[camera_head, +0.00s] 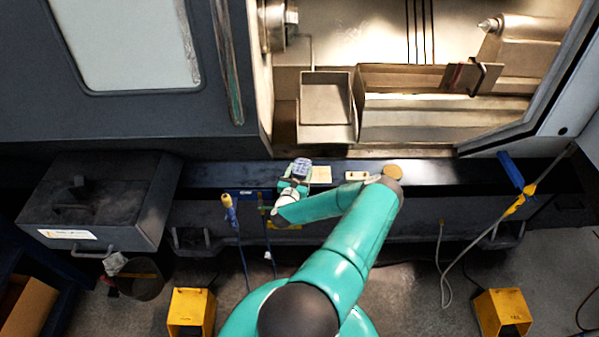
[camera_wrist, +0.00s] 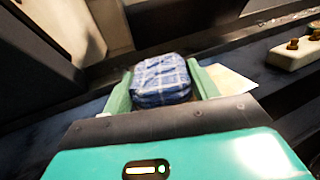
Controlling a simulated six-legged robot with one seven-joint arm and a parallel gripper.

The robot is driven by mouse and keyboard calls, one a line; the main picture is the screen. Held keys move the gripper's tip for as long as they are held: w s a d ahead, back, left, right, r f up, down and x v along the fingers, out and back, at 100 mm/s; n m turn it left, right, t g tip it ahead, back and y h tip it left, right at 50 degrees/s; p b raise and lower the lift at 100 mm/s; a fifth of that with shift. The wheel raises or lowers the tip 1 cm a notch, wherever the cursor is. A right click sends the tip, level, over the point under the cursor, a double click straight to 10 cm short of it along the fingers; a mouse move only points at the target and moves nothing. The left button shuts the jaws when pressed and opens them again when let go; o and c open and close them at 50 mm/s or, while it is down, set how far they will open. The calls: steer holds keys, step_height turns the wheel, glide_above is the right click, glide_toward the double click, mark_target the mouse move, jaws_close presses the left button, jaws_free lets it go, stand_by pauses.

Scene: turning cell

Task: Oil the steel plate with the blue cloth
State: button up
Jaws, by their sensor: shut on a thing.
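My gripper (camera_head: 296,181) is shut on the blue checked cloth (camera_head: 302,167), which is bunched between the two green fingers. The cloth shows clearly in the wrist view (camera_wrist: 161,80), with the gripper (camera_wrist: 162,92) on both sides of it. A pale, flat rectangular plate (camera_head: 321,174) lies on the dark ledge just right of the gripper. It is partly hidden behind the right finger in the wrist view (camera_wrist: 230,80). It may be the steel plate; its metal is not clear. Whether the cloth touches the ledge cannot be told.
A pale block with brass knobs (camera_wrist: 298,48) lies right of the plate. A round tan disc (camera_head: 393,170) is farther right, beside my arm. The open lathe bay (camera_head: 330,105) is behind the ledge.

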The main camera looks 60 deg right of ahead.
mark_target(319, 179)
steer(key=shift+f, duration=1)
stand_by(0.3)
steer(key=shift+s+d+r, duration=0.1)
steer(key=shift+s+d, duration=0.35)
steer(key=shift+s, duration=0.45)
steer(key=shift+s+d+r, duration=0.1)
steer(key=shift+s+d, duration=0.3)
steer(key=shift+s, duration=0.45)
steer(key=shift+s+d+f, duration=0.1)
steer(key=shift+s+d, duration=0.5)
steer(key=shift+s, duration=0.55)
steer(key=shift+s+d+f, duration=0.1)
steer(key=shift+s+d, duration=0.45)
steer(key=shift+s, duration=0.6)
steer(key=shift+s+d+f, duration=0.1)
steer(key=shift+s+d, duration=0.5)
steer(key=shift+s, duration=0.55)
